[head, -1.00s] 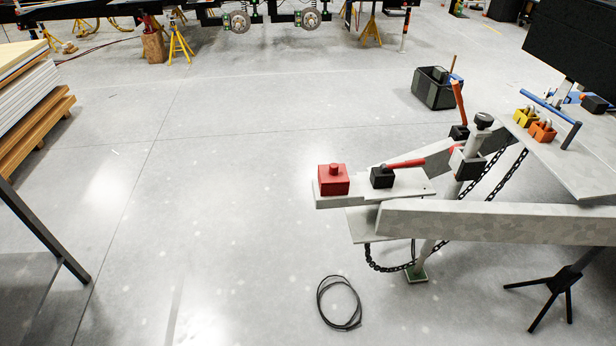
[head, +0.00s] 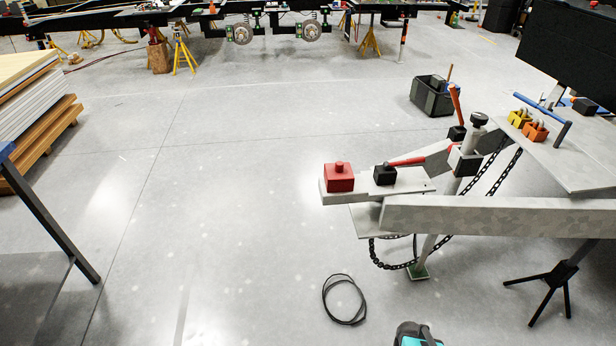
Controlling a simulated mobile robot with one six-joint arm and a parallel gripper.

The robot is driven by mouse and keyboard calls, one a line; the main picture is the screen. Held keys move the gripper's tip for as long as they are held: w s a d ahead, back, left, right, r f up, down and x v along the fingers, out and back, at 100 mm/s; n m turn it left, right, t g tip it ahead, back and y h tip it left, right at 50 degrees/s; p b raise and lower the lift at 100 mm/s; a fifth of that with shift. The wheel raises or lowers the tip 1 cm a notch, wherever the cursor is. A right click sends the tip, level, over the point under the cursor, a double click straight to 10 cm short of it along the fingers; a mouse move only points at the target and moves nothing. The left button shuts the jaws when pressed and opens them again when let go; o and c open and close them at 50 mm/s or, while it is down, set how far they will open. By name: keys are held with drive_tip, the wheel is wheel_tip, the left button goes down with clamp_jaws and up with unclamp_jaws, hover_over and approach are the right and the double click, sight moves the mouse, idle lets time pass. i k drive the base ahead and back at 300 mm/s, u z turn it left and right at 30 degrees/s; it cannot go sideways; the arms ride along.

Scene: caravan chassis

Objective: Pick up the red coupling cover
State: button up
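The red coupling cover (head: 339,178) is a boxy red block with a small round knob on top. It sits at the left end of the light grey hitch plate (head: 372,192) at the front of the grey drawbar (head: 500,217). Its underside is hidden. A black block (head: 384,175) with a red lever (head: 407,161) stands just right of it, apart from it. A small dark and teal part shows at the bottom edge, well below the cover; I cannot tell what it is. No gripper fingers are visible.
A black cable coil (head: 344,299) lies on the floor below the drawbar. A dark chain (head: 494,178) hangs from it, near a jockey post. A black stand (head: 552,284) is at right. A dark-framed table (head: 40,295) and stacked boards (head: 35,110) are left. The middle floor is clear.

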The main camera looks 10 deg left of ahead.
sight(339, 177)
drive_tip(key=u, duration=0.2)
drive_tip(key=k, duration=0.25)
drive_tip(key=u, duration=2.2)
drive_tip(key=k, duration=0.65)
drive_tip(key=z, duration=0.35)
drive_tip(key=i, duration=1.65)
drive_tip(key=u, duration=0.25)
